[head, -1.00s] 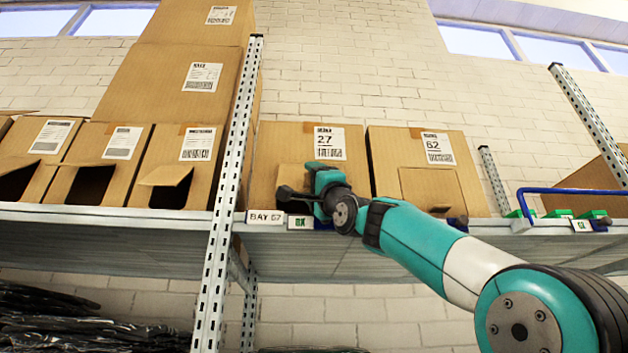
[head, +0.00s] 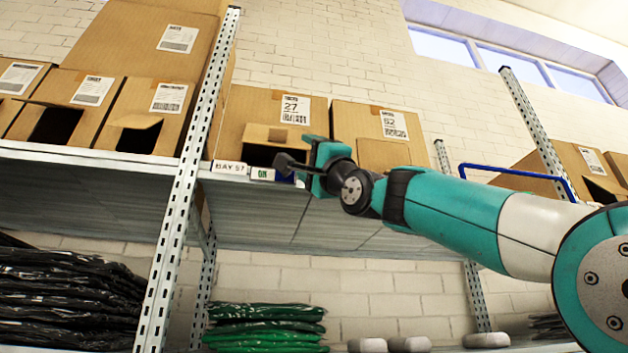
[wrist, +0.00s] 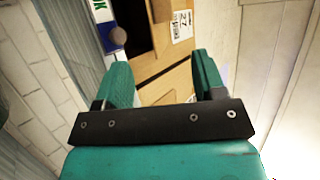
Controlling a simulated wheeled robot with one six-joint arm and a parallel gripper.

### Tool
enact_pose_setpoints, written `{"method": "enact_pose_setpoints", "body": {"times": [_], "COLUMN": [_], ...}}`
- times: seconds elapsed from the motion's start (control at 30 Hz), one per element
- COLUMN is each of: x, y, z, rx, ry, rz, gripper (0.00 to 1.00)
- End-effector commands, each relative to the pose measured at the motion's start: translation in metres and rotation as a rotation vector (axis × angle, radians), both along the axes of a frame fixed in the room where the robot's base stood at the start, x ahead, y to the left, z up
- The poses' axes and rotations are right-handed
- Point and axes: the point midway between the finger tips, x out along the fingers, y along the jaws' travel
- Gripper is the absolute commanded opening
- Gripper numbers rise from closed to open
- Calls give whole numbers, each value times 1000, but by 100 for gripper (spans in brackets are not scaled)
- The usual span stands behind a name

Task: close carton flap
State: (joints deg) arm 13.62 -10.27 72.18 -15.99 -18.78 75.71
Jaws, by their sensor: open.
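The carton labelled 27 (head: 250,107) stands on the shelf in the head view. Its front flap (head: 275,136) sticks outward, with a dark opening showing below it. My gripper (head: 308,165) is open in front of the carton's lower right part. In the wrist view, the carton's label side (wrist: 183,25) and dark opening lie beyond my open fingers (wrist: 163,82), with tan cardboard between them. I cannot tell whether a finger touches the flap. The neighbouring carton (head: 350,118) on the right has its front panel flush.
The shelf edge carries a bay sign (head: 230,168) and a green-lettered tag (head: 262,174). A perforated upright (head: 188,185) stands left of the carton. A blue rail (head: 515,171) is at the right. Green bagged garments (head: 265,325) lie below.

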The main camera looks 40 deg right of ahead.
Motion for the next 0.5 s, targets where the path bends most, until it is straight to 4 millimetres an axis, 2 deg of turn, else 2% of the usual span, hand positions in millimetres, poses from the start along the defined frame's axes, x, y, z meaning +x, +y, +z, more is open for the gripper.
{"method": "enact_pose_setpoints", "body": {"times": [0.1, 0.43, 0.47, 0.5], "x": [-8, -11, -11, -10], "y": [-1, -2, -2, -1], "z": [-10, -11, -11, -12], "rx": [0, 0, 0, 0], "ry": [1, 0, 0, 3], "rz": [-2, 0, 0, 0], "gripper": [64, 64, 62, 52]}}
